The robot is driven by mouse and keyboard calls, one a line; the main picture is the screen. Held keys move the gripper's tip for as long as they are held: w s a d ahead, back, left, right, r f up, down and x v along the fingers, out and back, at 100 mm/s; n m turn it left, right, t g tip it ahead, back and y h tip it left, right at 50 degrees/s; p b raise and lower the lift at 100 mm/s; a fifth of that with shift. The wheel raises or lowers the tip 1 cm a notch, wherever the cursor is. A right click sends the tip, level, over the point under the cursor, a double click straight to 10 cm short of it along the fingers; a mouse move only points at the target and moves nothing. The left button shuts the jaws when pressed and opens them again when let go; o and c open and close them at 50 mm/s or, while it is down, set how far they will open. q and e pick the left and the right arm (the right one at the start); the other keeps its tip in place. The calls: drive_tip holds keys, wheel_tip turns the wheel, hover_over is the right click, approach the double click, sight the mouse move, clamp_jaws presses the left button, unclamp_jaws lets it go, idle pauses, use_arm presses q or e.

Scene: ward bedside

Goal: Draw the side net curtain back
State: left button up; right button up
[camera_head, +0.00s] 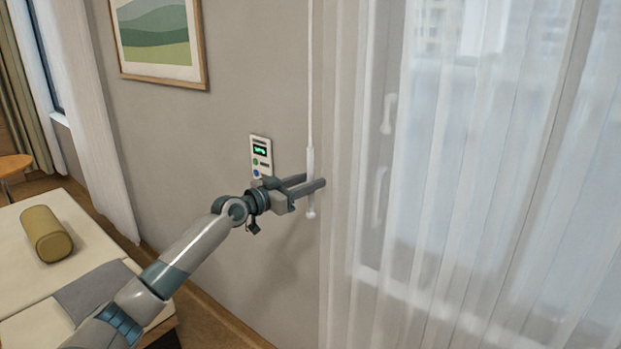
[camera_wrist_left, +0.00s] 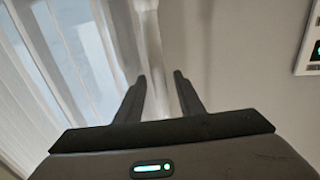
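The sheer white net curtain (camera_head: 465,200) hangs across the window on the right. It also shows at the left of the left wrist view (camera_wrist_left: 45,75). A thin white draw wand (camera_head: 310,80) hangs beside the curtain's left edge, with a thicker handle (camera_head: 310,163) at its lower end. My left gripper (camera_head: 314,181) is at this handle, one finger in front of it and one behind. In the left wrist view the fingers stand apart, with the wand (camera_wrist_left: 150,45) running down between them and gaps showing. My right gripper is in neither view.
A wall panel with a green display (camera_head: 261,155) is just behind my left gripper. A framed picture (camera_head: 157,40) hangs above. A bed (camera_head: 20,287) with a tan bolster (camera_head: 46,233) is at lower left. Window handles (camera_head: 388,113) show through the net.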

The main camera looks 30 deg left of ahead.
use_arm(q)
drive_tip(key=shift+w+d, duration=0.1)
drive_tip(key=shift+w, duration=0.2)
clamp_jaws()
